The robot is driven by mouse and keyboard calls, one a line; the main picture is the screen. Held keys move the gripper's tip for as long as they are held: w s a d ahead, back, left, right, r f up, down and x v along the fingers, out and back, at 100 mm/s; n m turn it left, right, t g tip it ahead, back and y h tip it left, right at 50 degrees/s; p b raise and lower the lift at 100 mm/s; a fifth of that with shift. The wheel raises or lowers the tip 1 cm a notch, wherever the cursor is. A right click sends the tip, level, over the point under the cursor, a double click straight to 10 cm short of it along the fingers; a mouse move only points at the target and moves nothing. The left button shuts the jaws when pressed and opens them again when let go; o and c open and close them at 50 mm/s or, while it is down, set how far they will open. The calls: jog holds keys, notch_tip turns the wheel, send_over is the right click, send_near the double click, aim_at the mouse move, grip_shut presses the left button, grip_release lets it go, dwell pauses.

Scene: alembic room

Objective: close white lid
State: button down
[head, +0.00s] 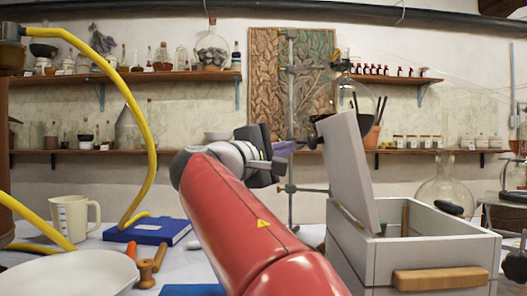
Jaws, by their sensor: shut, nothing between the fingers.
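The white lid (346,168) stands open on the left side of a white wooden box (365,262). It is raised steeply and leans slightly to the left. The box is open at the top, and part of its inside shows. A light wooden handle (440,279) is on its front. My gripper (279,167) is at the end of my red arm, left of the lid in the picture. It looks apart from the lid. Its fingers are small and partly hidden behind the wrist, shut and empty.
A metal stand (291,195) rises behind my gripper. A blue book (148,231), a measuring jug (74,217) and a white bowl (70,274) are on the left of the table. A round glass flask (440,192) stands behind the box. Shelves of bottles line the wall.

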jog(key=shift+s+d+r, duration=0.1)
jog(key=shift+d+r, duration=0.05)
jog(key=shift+d, duration=0.45)
jog(key=shift+d+r, duration=0.15)
jog(key=shift+d, duration=0.45)
jog(key=shift+d+r, duration=0.1)
